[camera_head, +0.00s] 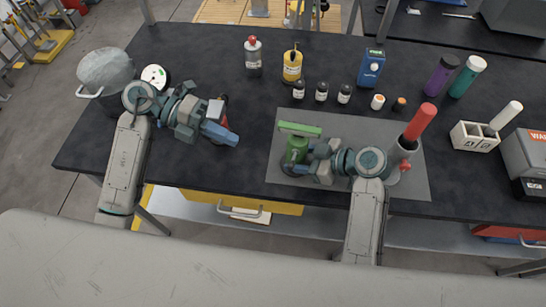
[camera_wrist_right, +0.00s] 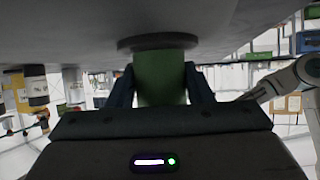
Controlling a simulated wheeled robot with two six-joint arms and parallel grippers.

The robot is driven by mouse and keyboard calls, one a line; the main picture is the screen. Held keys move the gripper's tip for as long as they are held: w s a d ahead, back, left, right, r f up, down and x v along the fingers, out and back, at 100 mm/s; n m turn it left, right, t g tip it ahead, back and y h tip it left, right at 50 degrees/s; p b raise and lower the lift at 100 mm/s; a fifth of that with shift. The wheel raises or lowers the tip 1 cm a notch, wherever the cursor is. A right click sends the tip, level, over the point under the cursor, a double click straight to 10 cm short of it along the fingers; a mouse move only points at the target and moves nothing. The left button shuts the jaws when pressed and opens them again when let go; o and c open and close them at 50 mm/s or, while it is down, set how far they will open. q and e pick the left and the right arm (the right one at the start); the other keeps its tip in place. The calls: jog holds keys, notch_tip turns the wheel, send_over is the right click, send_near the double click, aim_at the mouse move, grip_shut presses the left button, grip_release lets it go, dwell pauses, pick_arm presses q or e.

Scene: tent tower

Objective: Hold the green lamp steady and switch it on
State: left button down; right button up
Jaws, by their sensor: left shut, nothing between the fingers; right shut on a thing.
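The green lamp (camera_head: 296,148) stands upright on the grey mat, with a flat green bar as its head; I see no glow from it. My right gripper (camera_head: 298,165) is shut on the lamp's green body, low down near the base. In the right wrist view the green body (camera_wrist_right: 160,76) sits between the two dark fingers, against the round dark base (camera_wrist_right: 158,42). The lamp's switch cannot be made out. My left gripper (camera_head: 221,133) is shut and empty above the table, left of the lamp and apart from it.
The grey mat (camera_head: 410,175) lies on the black table (camera_head: 200,55). A red-topped cylinder (camera_head: 420,122) stands right of my right gripper. Behind the lamp are small dark bottles (camera_head: 321,92), a yellow bottle (camera_head: 292,66) and a blue box (camera_head: 371,68). A pot (camera_head: 105,75) stands far left.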

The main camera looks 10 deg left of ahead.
pick_arm(q)
jog(key=shift+d+f+y, duration=0.3)
jog(key=shift+d+f, duration=0.35)
jog(key=shift+d, duration=0.15)
jog(key=x, duration=1)
jog(key=shift+t, duration=0.4)
jog(key=shift+s+d+n+t, duration=0.3)
jog(key=shift+d+n+t, duration=0.1)
jog(key=shift+n+t, duration=0.3)
jog(key=shift+s+d+n+t, duration=0.3)
jog(key=shift+d+n+t, duration=0.1)
jog(key=shift+n+t, duration=0.35)
jog(key=shift+s+d+n+t, duration=0.4)
jog(key=shift+n+t, duration=0.15)
jog(key=shift+t, duration=0.3)
jog(key=shift+w+a, duration=0.1)
jog(key=shift+w, duration=0.05)
jog(key=shift+w+a, duration=0.4)
jog(key=shift+w, duration=0.2)
